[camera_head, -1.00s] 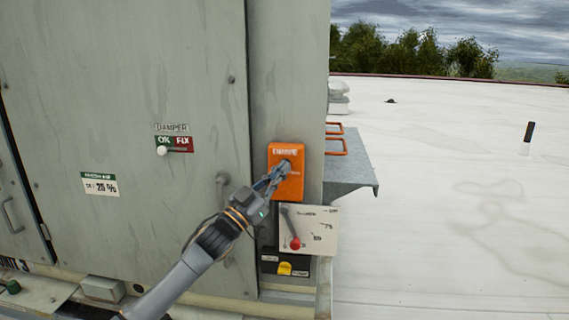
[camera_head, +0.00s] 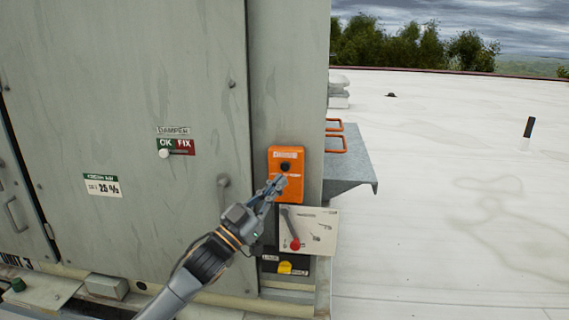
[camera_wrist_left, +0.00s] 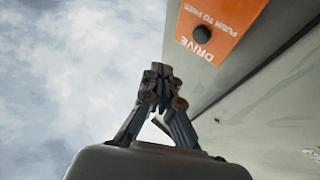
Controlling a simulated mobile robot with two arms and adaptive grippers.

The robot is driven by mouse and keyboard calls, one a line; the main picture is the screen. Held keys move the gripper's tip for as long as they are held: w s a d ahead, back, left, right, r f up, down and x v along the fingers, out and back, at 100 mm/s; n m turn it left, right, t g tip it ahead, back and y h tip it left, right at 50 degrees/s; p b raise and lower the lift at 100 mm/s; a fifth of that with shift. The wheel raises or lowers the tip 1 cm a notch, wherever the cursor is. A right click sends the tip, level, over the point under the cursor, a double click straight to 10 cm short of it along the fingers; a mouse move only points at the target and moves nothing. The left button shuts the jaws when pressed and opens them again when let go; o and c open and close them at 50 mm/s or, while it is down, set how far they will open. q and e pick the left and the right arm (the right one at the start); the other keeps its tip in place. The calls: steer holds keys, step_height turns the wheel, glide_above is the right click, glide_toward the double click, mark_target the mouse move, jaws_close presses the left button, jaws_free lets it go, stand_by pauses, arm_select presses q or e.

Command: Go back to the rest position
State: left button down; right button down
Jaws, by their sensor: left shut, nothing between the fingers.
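My left gripper (camera_head: 277,186) is shut and empty. In the head view it is in front of the lower left part of the orange drive box (camera_head: 300,190), below its dark round button (camera_head: 285,167). In the left wrist view my left gripper (camera_wrist_left: 160,75) shows with its fingertips together, apart from the orange face (camera_wrist_left: 228,22) and its black button (camera_wrist_left: 202,34). The button is uncovered in both views. My right gripper is not in view.
The grey cooler cabinet (camera_head: 120,80) fills the left. Below the orange box are a panel with a red-knobbed lever (camera_head: 295,244) and a yellow knob (camera_head: 285,267). A grey metal shelf (camera_head: 350,165) juts out right. Beyond is open white roof (camera_head: 450,210).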

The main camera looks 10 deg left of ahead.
arm_select(q)
steer(key=shift+s, duration=0.25)
steer(key=a+f+n+g+y+b, duration=0.1)
steer(key=a+f+n+y, duration=0.15)
steer(key=f, duration=1.05)
steer(key=a+f+n+g+y+b, duration=0.1)
steer(key=a+f+n+y, duration=0.2)
steer(key=f, duration=1)
steer(key=a+f+n+g+y+b, duration=0.1)
steer(key=a+f+y, duration=0.3)
steer(key=f, duration=0.9)
steer(key=s+a+f+g+y, duration=0.15)
steer(key=s+f, duration=0.25)
steer(key=f, duration=0.4)
steer(key=s+f+g+y, duration=0.1)
steer(key=s+f+g, duration=0.1)
steer(key=s+f, duration=0.5)
steer(key=s+a+f+n+g+y+b, duration=0.15)
steer(key=s+f+g, duration=0.45)
steer(key=s+f, duration=1.6)
steer(key=s+f+g+b, duration=0.1)
steer(key=s+f, duration=0.4)
steer(key=s, duration=0.8)
steer(key=s+f+g+y, duration=0.1)
steer(key=s+f+g, duration=0.3)
steer(key=s, duration=0.9)
steer(key=shift+s+f+b, duration=0.15)
steer(key=shift+f+b, duration=0.2)
steer(key=shift+b, duration=0.05)
